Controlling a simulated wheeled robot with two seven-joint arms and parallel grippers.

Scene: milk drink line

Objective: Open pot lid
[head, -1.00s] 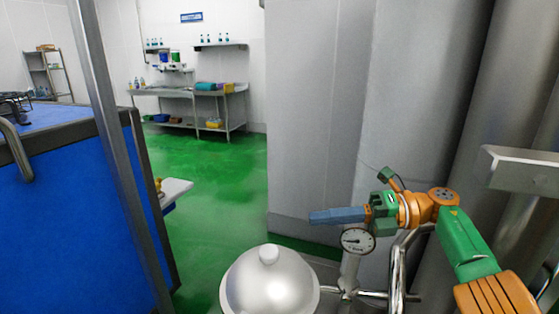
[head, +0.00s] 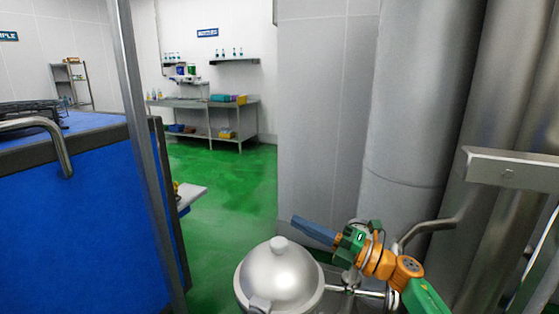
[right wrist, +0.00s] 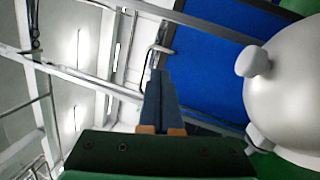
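The pot lid (head: 285,283) is a smooth silver dome with a round knob (head: 279,245) on top, at the bottom middle of the head view. The lid is seated on the pot, whose body is mostly out of frame. My right gripper (head: 298,222) has blue-grey fingers and is above and slightly right of the knob, apart from it. In the right wrist view its fingers (right wrist: 160,78) lie together with nothing between them. The lid (right wrist: 292,95) and its knob (right wrist: 252,61) show at the right there. My left gripper is not in view.
A metal pipe with a valve (head: 358,291) runs beside the pot on the right. Large grey tanks (head: 425,120) stand behind my right arm. A blue-sided counter (head: 75,215) and a metal post (head: 140,150) are at the left. Green floor (head: 235,180) lies open between.

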